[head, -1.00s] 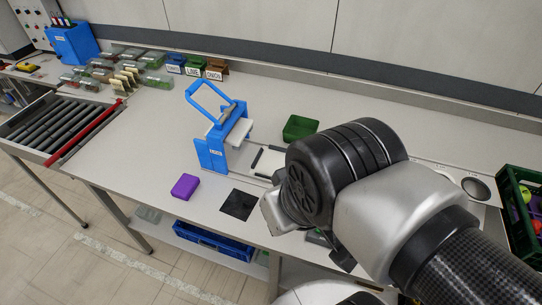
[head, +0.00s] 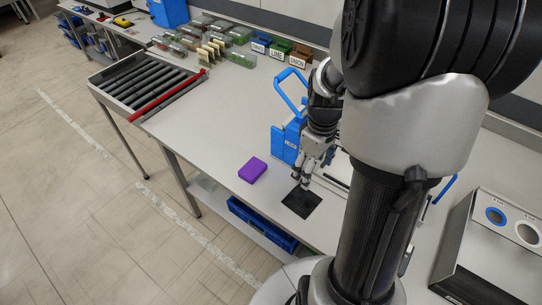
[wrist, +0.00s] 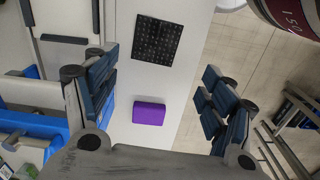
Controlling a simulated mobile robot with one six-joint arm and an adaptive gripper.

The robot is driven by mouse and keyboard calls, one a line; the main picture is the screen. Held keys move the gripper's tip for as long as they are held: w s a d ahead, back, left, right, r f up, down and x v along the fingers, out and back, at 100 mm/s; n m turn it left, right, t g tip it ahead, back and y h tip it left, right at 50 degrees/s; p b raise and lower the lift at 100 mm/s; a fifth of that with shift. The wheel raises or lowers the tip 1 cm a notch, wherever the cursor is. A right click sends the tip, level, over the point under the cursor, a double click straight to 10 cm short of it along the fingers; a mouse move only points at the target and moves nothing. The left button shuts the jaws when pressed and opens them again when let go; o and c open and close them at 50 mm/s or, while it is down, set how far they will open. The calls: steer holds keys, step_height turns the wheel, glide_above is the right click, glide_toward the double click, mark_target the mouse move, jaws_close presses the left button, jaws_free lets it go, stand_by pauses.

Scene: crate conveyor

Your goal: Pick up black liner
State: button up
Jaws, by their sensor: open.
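The black liner (head: 301,202) is a flat dark square lying on the table near its front edge. In the wrist view the black liner (wrist: 157,40) shows a fine dotted texture and lies beyond the fingers, nearer the left one. My gripper (head: 308,178) is above the liner's far side in the head view. A gap between fingertips and liner cannot be judged exactly.
A purple block (head: 252,170) lies left of the liner; it also shows in the wrist view (wrist: 149,112). A blue press (head: 287,140) stands behind the liner. A roller conveyor (head: 145,85) is at the far left. The table between conveyor and purple block is clear.

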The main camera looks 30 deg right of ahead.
mark_target(307, 200)
steer(key=o, duration=0.5)
step_height(307, 200, down, 11)
steer(key=b, duration=0.3)
steer(key=shift+s+f+b, duration=0.15)
steer(key=shift+b, duration=0.15)
steer(key=shift+c, duration=0.2)
steer(key=shift+w+d+f+b, duration=0.15)
steer(key=shift+f+b, duration=0.45)
steer(key=shift+f, duration=0.8)
steer(key=shift+w+d+f+b, duration=0.1)
steer(key=shift+f+b, duration=0.45)
steer(key=shift+f, duration=0.85)
